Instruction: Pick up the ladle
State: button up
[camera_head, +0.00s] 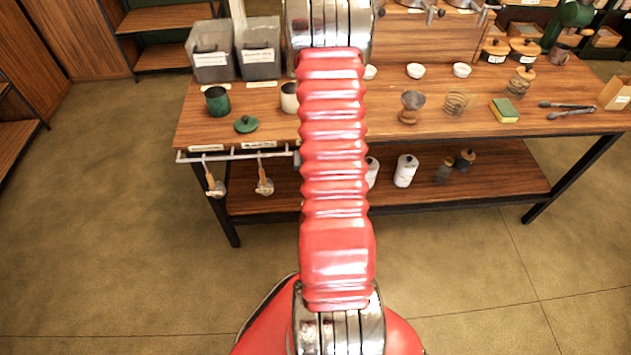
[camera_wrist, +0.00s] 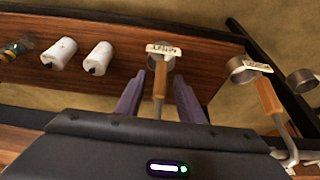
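In the wrist view, a ladle (camera_wrist: 160,84) with a metal cup, wooden handle and small paper label hangs between the two fingers of my gripper (camera_wrist: 159,76). The gripper is open, with a gap on each side of the handle. The ladle's upper end is hidden behind the gripper body. In the head view, two ladles (camera_head: 213,182) (camera_head: 264,180) hang from the rail (camera_head: 235,155). My arm hides the gripper and the ladle at it.
The wooden table (camera_head: 440,120) holds a green canister (camera_head: 217,100), a green lid (camera_head: 246,124), grey bins (camera_head: 210,55), tongs (camera_head: 567,107) and a sponge (camera_head: 504,111). White bottles (camera_head: 405,171) stand on the lower shelf (camera_head: 480,190). The floor in front is clear.

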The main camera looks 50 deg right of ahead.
jog(key=shift+c, duration=0.7)
grip_shut()
